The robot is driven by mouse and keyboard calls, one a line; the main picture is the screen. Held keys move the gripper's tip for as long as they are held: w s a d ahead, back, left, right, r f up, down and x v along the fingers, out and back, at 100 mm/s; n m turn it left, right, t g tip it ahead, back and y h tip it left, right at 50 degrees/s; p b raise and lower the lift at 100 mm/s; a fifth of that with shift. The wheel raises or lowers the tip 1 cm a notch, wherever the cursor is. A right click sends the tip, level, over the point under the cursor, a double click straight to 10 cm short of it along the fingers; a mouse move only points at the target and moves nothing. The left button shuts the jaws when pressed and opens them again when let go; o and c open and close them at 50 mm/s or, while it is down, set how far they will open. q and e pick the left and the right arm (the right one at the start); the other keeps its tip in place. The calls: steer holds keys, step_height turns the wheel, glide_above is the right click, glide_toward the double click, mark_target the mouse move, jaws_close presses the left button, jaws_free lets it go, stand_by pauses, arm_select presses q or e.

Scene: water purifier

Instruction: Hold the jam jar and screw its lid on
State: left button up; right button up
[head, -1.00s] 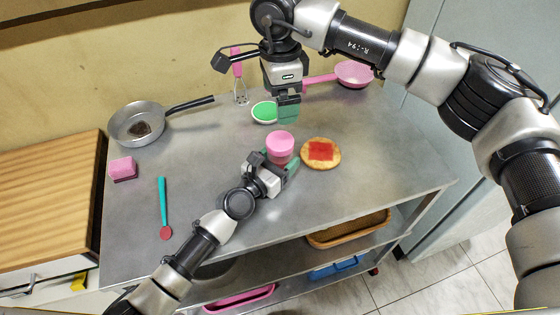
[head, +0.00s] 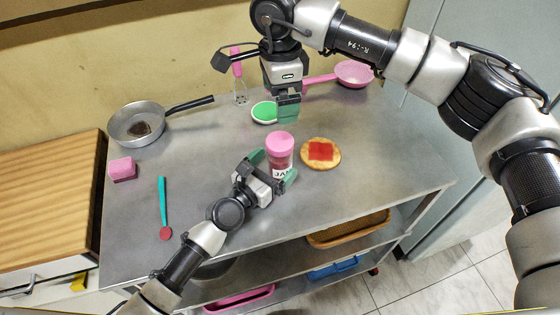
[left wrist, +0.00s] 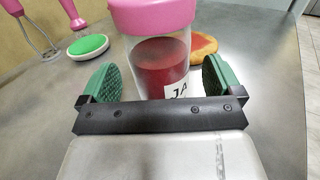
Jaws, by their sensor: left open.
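The jam jar (head: 280,163) stands upright on the metal table, clear with red jam and a white label. Its pink lid (head: 279,141) sits on top; whether it is screwed tight cannot be told. The jar also fills the middle of the left wrist view (left wrist: 160,68). My left gripper (head: 275,170) is open, with its green pads apart at the jar's near side. In the left wrist view the pads (left wrist: 159,82) show left and right of the jar, with the jar not gripped. My right gripper (head: 288,108) points down behind the jar; its finger gap is hidden.
A bread slice with red jam (head: 320,153) lies right of the jar. A green-and-white round item (head: 265,112) lies behind. A pan (head: 137,124), pink sponge (head: 122,169) and teal spoon (head: 163,208) are at left. A pink pan (head: 353,74) is at the back.

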arm_select(q)
steer(key=v, duration=0.7)
steer(key=shift+s+a+b, duration=0.25)
steer(key=shift+s+b, duration=0.05)
steer(key=shift+b, duration=0.05)
